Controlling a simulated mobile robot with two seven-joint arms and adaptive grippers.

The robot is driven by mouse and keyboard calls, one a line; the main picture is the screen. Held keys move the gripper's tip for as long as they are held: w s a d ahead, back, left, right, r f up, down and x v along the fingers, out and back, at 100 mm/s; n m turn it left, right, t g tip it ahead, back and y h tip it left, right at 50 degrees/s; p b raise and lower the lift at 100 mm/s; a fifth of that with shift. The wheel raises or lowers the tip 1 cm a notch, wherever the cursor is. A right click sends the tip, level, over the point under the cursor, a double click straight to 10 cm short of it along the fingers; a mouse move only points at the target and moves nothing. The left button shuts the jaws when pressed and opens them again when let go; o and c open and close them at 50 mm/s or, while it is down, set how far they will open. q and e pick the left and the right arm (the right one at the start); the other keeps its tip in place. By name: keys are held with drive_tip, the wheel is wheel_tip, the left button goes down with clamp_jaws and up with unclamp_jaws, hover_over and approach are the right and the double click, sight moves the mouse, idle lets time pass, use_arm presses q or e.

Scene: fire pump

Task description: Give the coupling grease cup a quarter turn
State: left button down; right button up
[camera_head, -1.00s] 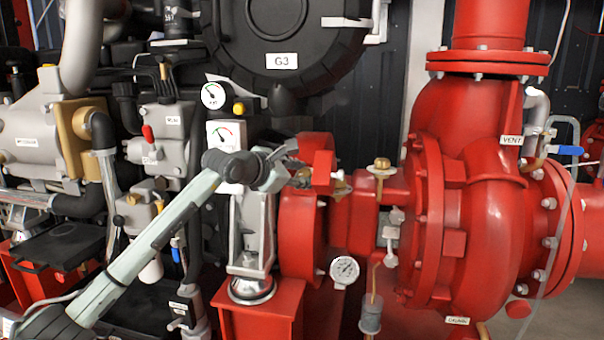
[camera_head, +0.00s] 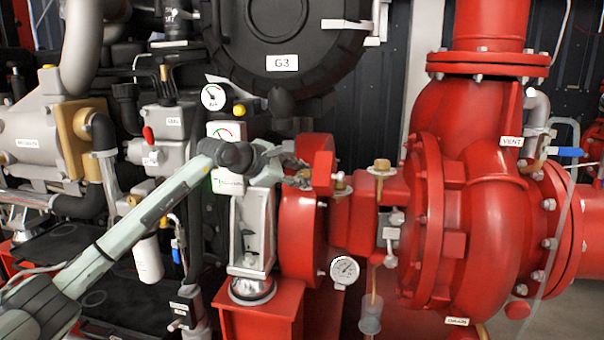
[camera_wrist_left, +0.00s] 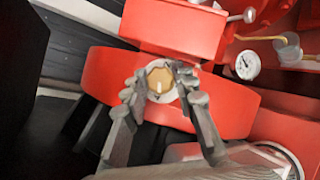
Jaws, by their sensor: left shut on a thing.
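The coupling grease cup (camera_wrist_left: 160,80) is a small brass cap with a pale collar, set on the rim of the red coupling guard (camera_wrist_left: 235,108). In the left wrist view, the fingers of my left gripper (camera_wrist_left: 163,92) stand on either side of the cup and are shut on it. In the head view, my left gripper (camera_head: 297,178) is at the upper left of the red guard (camera_head: 300,235), and its fingers hide most of the cup. My right gripper is in neither view.
A red pump (camera_head: 470,200) stands to the right. Another brass cup (camera_head: 382,166) sits on the shaft housing. The engine (camera_head: 160,140) and hoses crowd the left side.

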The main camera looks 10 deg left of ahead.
use_arm(q)
drive_tip(key=shift+r+m+g, duration=0.15)
drive_tip(key=shift+m+g, duration=0.45)
drive_tip(key=shift+m, duration=0.3)
drive_tip(key=shift+m+p, duration=0.35)
drive_tip(key=shift+m, duration=0.25)
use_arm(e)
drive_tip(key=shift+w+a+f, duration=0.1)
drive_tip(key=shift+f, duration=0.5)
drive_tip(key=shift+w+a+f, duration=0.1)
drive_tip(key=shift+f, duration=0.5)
use_arm(q)
drive_tip(key=c, duration=1.5)
unclamp_jaws()
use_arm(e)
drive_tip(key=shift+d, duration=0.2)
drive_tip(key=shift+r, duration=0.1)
